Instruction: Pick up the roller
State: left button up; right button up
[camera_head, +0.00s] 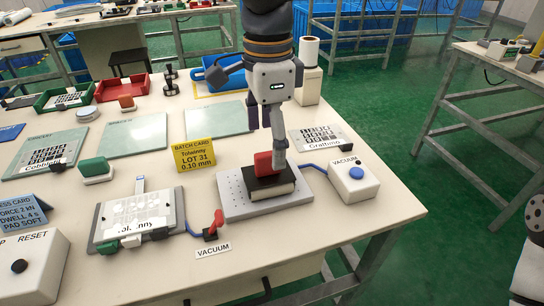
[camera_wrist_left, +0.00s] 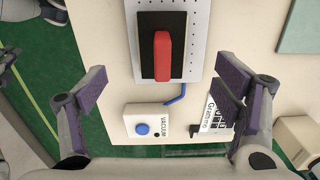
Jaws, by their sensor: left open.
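I cannot tell for sure which thing is the roller. A white upright cylinder (camera_head: 309,52) stands on a pale block behind my left gripper. A black block with a red handle (camera_head: 263,164) sits on a grey perforated plate (camera_head: 235,205); in the left wrist view the red handle (camera_wrist_left: 162,57) lies ahead of the fingers. My left gripper (camera_head: 266,145) points down and overlaps this block in the head view. In the left wrist view my left gripper (camera_wrist_left: 160,105) is wide open with nothing between its fingers. My right gripper is not in view.
A vacuum box with a blue button (camera_head: 356,180) stands right of the plate. A film plate marked Grattino (camera_head: 320,138) lies behind it. A yellow batch card (camera_head: 194,155) stands left. A blue tray (camera_head: 215,74) is behind. Clear tabletop lies at front right.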

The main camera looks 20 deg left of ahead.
aim_at(268, 174)
pick_arm(q)
notch_tip(268, 174, down, 8)
jog(key=shift+a+r, duration=0.15)
jog(key=shift+r, duration=0.1)
jog(key=shift+w+f, duration=0.1)
jog(key=shift+f, duration=0.3)
jog(key=c, duration=1.3)
